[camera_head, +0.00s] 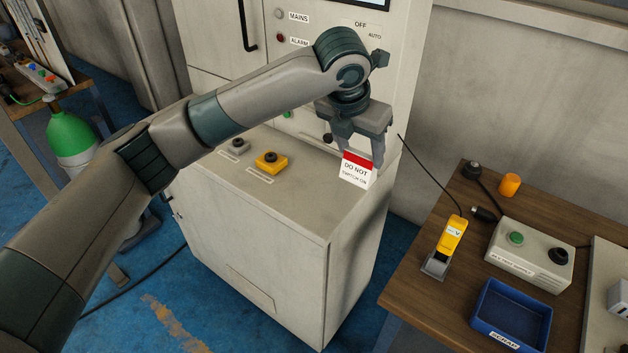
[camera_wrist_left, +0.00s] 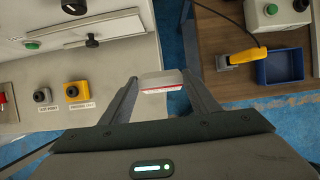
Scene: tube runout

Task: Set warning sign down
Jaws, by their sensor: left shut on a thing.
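The warning sign (camera_head: 357,168) is a small white plate with a red band reading "DO NOT SWITCH ON". My left gripper (camera_head: 362,158) holds it, shut on it, near the right edge of the cabinet's grey ledge (camera_head: 310,205). In the left wrist view the sign (camera_wrist_left: 161,82) shows edge-on between the two fingers of the left gripper (camera_wrist_left: 162,88). I cannot tell whether the sign's lower edge touches the ledge. My right gripper is in neither view.
A grey button and a yellow-based button (camera_head: 271,162) stand on the ledge left of the sign. A wooden bench (camera_head: 455,295) at right carries a yellow tester (camera_head: 450,235), a button box (camera_head: 530,252) and a blue scrap tray (camera_head: 511,314). A gap separates cabinet and bench.

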